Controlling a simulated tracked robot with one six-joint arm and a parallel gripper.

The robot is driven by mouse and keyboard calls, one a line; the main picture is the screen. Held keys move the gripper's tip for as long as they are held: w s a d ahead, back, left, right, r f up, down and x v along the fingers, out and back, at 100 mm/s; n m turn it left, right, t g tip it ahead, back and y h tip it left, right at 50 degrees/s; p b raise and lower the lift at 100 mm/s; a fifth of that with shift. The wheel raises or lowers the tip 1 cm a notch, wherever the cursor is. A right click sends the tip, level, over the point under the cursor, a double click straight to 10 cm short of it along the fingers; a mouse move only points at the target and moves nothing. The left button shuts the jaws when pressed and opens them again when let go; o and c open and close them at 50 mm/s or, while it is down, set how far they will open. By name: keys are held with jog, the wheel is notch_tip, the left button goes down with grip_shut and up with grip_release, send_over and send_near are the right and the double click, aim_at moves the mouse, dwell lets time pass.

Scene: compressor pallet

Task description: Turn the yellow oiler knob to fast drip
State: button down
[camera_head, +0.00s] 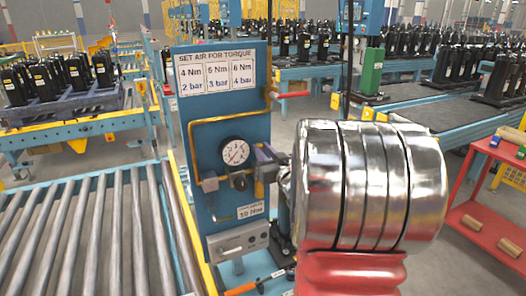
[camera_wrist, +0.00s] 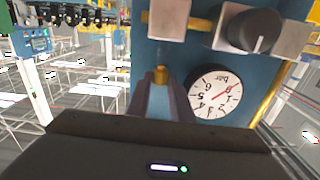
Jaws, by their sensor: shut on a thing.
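The blue panel (camera_head: 205,120) carries a round pressure gauge (camera_head: 236,152), which also shows in the wrist view (camera_wrist: 215,92). In the wrist view a small yellow knob (camera_wrist: 160,73) sits at the tips of my gripper (camera_wrist: 160,84), right beside the gauge. The jaws are shut on it, and they cover its lower part. In the camera_head view my gripper (camera_head: 264,160) reaches the panel just right of the gauge. My arm hides what lies behind it, and the knob's setting cannot be read.
A black regulator knob (camera_wrist: 254,30) and a yellow pipe (camera_head: 205,121) are close by on the panel. A red-handled valve (camera_head: 290,94) sticks out at the right edge. A roller conveyor (camera_head: 90,240) lies left, a red shelf cart (camera_head: 490,215) right.

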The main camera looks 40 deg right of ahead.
jog(key=shift+d+r+n+y, duration=0.2)
jog(key=shift+n+y, duration=0.1)
jog(key=shift+y, duration=0.3)
jog(key=shift+d+n+t+y, duration=0.1)
jog(key=shift+n+t+y, duration=0.2)
jog(key=shift+n+y, duration=0.3)
jog(key=shift+y, duration=0.5)
jog(key=c, duration=1.6)
grip_release()
jog(key=shift+f, duration=0.15)
jog(key=shift+o, duration=0.2)
jog(key=shift+s, duration=0.1)
jog(key=s+a, duration=0.1)
jog(key=s, duration=1.2)
jog(key=shift+s+a, duration=0.3)
jog(key=shift+a, duration=0.05)
